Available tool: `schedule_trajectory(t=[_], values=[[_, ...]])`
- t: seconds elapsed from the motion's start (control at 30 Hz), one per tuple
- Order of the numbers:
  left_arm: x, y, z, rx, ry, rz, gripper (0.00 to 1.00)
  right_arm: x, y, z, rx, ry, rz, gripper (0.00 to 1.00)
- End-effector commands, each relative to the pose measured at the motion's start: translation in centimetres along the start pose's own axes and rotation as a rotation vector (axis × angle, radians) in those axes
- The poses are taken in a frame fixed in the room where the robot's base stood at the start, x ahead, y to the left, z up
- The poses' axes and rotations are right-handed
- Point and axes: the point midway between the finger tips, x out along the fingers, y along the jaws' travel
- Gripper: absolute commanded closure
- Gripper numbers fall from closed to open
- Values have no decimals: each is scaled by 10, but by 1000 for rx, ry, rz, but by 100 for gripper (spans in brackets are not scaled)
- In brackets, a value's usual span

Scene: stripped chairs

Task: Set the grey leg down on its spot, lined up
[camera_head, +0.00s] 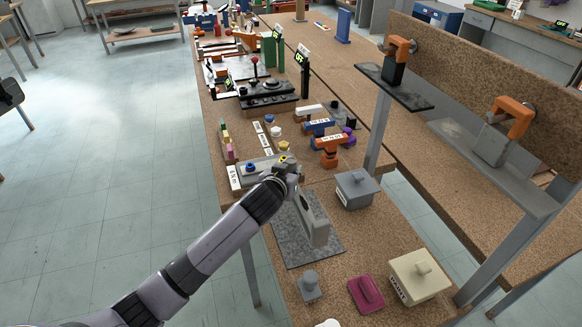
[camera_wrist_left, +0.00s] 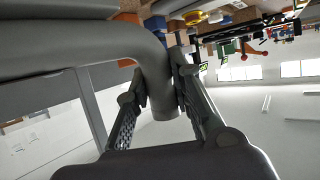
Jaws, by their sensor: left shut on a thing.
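The grey leg (camera_head: 316,224) is a bent grey bar in the head view, over the dark grey mat (camera_head: 288,240) on the cork-topped table. My left gripper (camera_head: 284,172) is at the leg's far end, and its fingers are mostly hidden there by the wrist. In the left wrist view the gripper (camera_wrist_left: 158,88) is shut on the leg's rounded tube (camera_wrist_left: 158,60), with one finger on each side. I cannot tell whether the leg touches the mat.
A grey lidded box (camera_head: 356,190) stands right of the mat. A grey knobbed piece (camera_head: 309,285), a magenta block (camera_head: 366,294) and a cream box (camera_head: 419,277) are nearer. Orange and blue clamps (camera_head: 328,146) lie beyond. A shelf post (camera_head: 378,130) rises at right.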

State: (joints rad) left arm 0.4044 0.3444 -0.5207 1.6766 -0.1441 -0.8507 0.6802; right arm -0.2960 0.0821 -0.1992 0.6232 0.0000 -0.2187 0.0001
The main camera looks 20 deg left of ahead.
Motion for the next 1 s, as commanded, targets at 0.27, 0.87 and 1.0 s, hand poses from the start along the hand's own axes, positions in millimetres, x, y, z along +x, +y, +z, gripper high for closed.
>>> schedule_trajectory(t=[0.27,0.87,1.0], values=[[12,0,27,-3,4,1,100,22,-1,6,0,-5,-1,54],[21,0,48,-2,4,1,100,35,-5,10,1,-10,-5,54],[21,0,48,-2,4,1,100,36,-5,10,1,-10,-6,54]])
